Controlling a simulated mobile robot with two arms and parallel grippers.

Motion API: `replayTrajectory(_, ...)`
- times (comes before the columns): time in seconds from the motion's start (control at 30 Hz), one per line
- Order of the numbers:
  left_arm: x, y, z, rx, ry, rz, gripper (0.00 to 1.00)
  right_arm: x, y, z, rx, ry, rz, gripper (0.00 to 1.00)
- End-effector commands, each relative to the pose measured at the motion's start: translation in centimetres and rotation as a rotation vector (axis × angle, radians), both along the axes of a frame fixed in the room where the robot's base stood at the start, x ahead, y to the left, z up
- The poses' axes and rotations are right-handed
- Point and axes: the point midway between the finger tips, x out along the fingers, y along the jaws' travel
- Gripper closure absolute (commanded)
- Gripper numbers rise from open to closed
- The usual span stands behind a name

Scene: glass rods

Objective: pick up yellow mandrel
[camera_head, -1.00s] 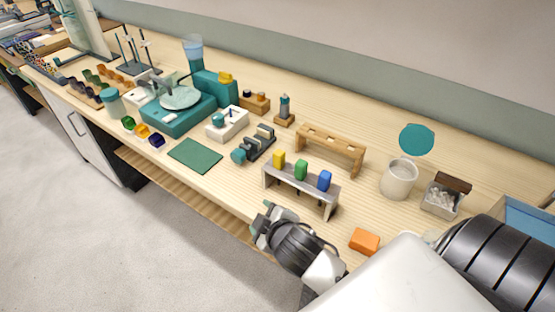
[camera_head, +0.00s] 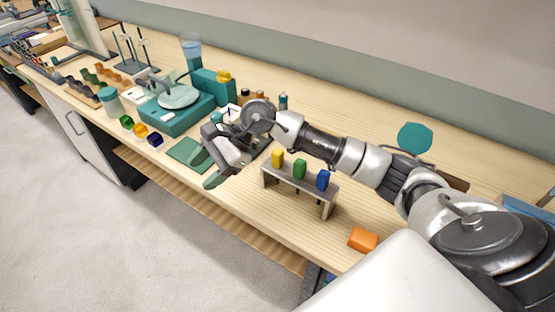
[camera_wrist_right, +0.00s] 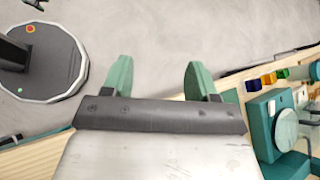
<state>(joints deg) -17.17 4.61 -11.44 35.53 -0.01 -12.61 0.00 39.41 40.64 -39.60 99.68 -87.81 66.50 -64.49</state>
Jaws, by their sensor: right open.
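The yellow mandrel (camera_head: 277,158) is a small yellow block standing at the left end of a grey rack (camera_head: 299,184). A green one (camera_head: 300,169) and a blue one (camera_head: 323,180) stand in the same rack to its right. My right gripper (camera_head: 203,172) is left of the rack, above the bench's front edge near the green mat. It is open and empty; both green-tipped fingers stand apart in the right wrist view (camera_wrist_right: 158,75). The yellow mandrel is not seen in the wrist view. My left gripper is not in view.
My right arm stretches behind the rack and hides the wooden rack and cup there. An orange block (camera_head: 363,239) lies right of the grey rack. A teal balance (camera_head: 175,118) and small coloured cubes (camera_head: 140,130) stand to the left. The green mat (camera_head: 186,152) is partly covered.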

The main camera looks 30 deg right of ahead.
Motion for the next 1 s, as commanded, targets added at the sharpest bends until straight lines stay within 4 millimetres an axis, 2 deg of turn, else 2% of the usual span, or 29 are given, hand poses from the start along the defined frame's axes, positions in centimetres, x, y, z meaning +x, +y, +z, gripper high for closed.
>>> replayTrajectory(0.03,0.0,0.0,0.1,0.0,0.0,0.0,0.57,0.9,-2.9,-0.1,-0.166,-0.039,0.044,0.42)
replayTrajectory(0.2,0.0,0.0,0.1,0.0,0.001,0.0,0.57,2.1,-12.3,0.4,-0.629,-0.048,0.164,0.42)
replayTrajectory(0.3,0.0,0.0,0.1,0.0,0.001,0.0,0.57,2.2,-16.3,1.5,-0.8,-0.012,0.196,0.42)
replayTrajectory(0.4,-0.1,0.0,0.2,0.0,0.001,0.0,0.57,2.0,-18.7,2.3,-0.894,0.021,0.211,0.42)
replayTrajectory(0.53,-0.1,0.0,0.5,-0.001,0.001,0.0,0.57,1.8,-19.6,1.7,-0.932,0.041,0.221,0.42)
replayTrajectory(0.8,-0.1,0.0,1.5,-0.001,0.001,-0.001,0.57,1.8,-19.5,-2.3,-0.929,0.04,0.22,0.42)
replayTrajectory(1.0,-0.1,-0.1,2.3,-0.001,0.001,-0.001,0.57,1.6,-19.3,-3.6,-0.927,0.041,0.221,0.42)
